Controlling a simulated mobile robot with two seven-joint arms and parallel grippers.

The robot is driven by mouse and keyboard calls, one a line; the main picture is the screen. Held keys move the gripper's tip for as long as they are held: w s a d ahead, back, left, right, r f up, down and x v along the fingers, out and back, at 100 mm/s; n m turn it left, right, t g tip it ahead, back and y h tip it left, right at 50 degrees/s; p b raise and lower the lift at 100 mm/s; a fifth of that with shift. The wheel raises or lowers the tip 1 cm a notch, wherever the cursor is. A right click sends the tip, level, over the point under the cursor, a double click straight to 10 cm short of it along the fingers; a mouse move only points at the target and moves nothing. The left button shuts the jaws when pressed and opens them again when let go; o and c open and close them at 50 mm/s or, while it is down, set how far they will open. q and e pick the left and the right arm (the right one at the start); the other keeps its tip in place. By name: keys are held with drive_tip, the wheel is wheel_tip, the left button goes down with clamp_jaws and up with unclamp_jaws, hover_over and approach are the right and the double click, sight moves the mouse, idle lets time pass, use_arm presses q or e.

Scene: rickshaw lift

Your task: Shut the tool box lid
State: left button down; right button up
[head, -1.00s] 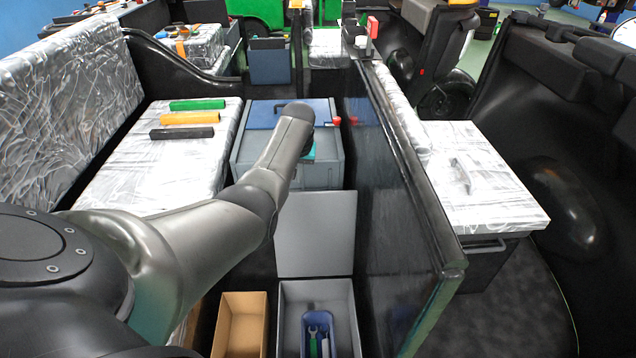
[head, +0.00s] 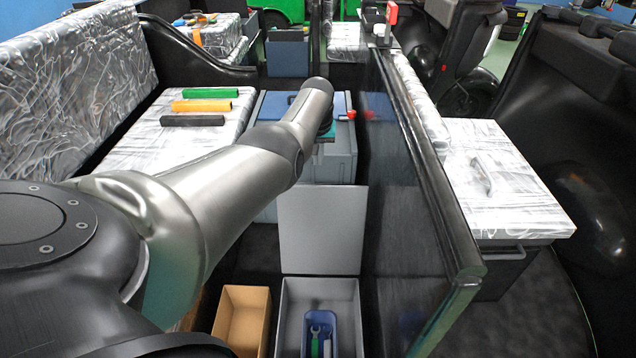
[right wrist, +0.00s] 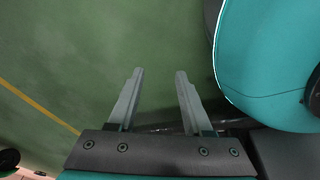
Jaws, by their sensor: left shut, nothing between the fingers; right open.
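The grey tool box (head: 289,295) stands open on the floor at the bottom centre of the head view, with a blue tray (head: 335,322) holding tools inside. Its flat grey lid (head: 322,232) stands raised at the box's far side. My left gripper (head: 327,134) is beyond the lid, in front of a larger grey case with a blue top. It is shut and empty, mostly hidden by my forearm, and not visibly touching the lid. My right gripper (right wrist: 160,100) shows in the right wrist view, open and empty above green floor.
A cardboard box (head: 243,318) stands left of the tool box. A dark partition (head: 410,190) rises close on its right. The grey case (head: 340,168) is behind the lid. Green, orange and black bars lie on the wrapped seat (head: 160,150) at left.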

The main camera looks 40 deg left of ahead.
drive_tip(key=shift+w+a+r+b, duration=2.45)
drive_tip(key=shift+w+a+r, duration=0.3)
drive_tip(key=shift+w, duration=0.9)
drive_tip(key=w+a+r+t+b, duration=0.1)
drive_tip(key=w+r+b, duration=0.15)
drive_tip(key=r, duration=0.45)
drive_tip(key=w+r+t+b, duration=0.1)
drive_tip(key=w+r+b, duration=0.1)
drive_tip(key=r+b, duration=0.3)
use_arm(q)
wheel_tip(320, 180, down, 6)
drive_tip(key=s+d+p, duration=0.1)
drive_tip(key=p, duration=0.4)
drive_tip(key=shift+s+d+f+p, duration=0.15)
drive_tip(key=shift+s+d+p, duration=0.1)
drive_tip(key=shift+p, duration=0.1)
use_arm(e)
wheel_tip(320, 180, down, 8)
drive_tip(key=s+g, duration=0.1)
drive_tip(key=s, duration=0.1)
drive_tip(key=shift+s+g+y, duration=0.3)
drive_tip(key=shift+s, duration=0.05)
drive_tip(key=shift+r, duration=0.15)
